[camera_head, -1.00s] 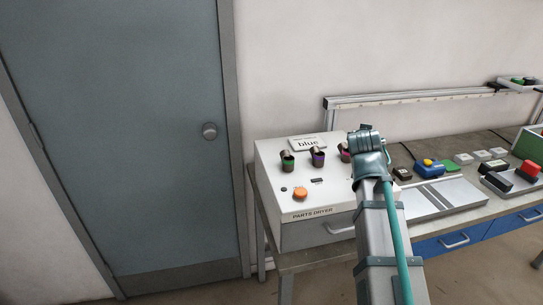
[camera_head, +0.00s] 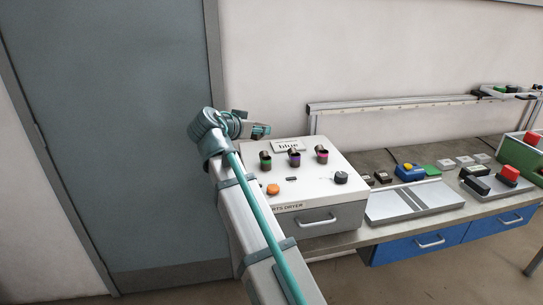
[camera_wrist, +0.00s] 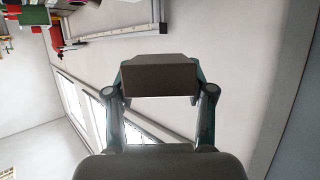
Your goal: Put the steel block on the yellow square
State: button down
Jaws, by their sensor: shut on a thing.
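My gripper (camera_head: 260,131) is raised in front of the wall, at the back left corner of the parts dryer, left of the bench top. In the wrist view its two fingers are shut on a dark grey block (camera_wrist: 160,80), which spans the gap between them; it looks like the steel block. The block is in the air, touching no surface that I can see. In the head view it is too small to make out clearly. I cannot pick out a yellow square in either view.
The white parts dryer (camera_head: 318,166) has several knobs and a "blue" sign on top. Right of it, the bench holds small dark blocks, a blue thing with a yellow top (camera_head: 409,171), a green pad (camera_head: 432,170), pale pads and a grooved metal plate (camera_head: 415,199). A door (camera_head: 110,150) stands left.

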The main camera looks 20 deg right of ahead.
jog(key=shift+w+d+f, duration=0.1)
jog(key=shift+w+d, duration=0.1)
jog(key=shift+w, duration=0.05)
jog(key=w+d+f+p, duration=0.2)
jog(key=w+f, duration=0.1)
jog(key=w, duration=0.5)
jog(key=p, duration=0.2)
send_over(257, 151)
jog(key=s, duration=0.1)
jog(key=f, duration=0.5)
jog(key=shift+s+a, duration=0.1)
jog(key=shift+a, duration=0.1)
jog(key=shift+w+d+f, duration=0.15)
jog(key=shift+w+f, duration=0.4)
jog(key=shift+f, duration=0.15)
notch_tip(257, 151, down, 3)
jog(key=shift+w+r+p, duration=0.1)
jog(key=shift+r+p, duration=0.1)
jog(key=shift+p, duration=0.45)
jog(key=shift+f, duration=0.4)
jog(key=shift+f, duration=0.2)
jog(key=shift+c, duration=2)
grip_release()
jog(key=shift+r, duration=0.15)
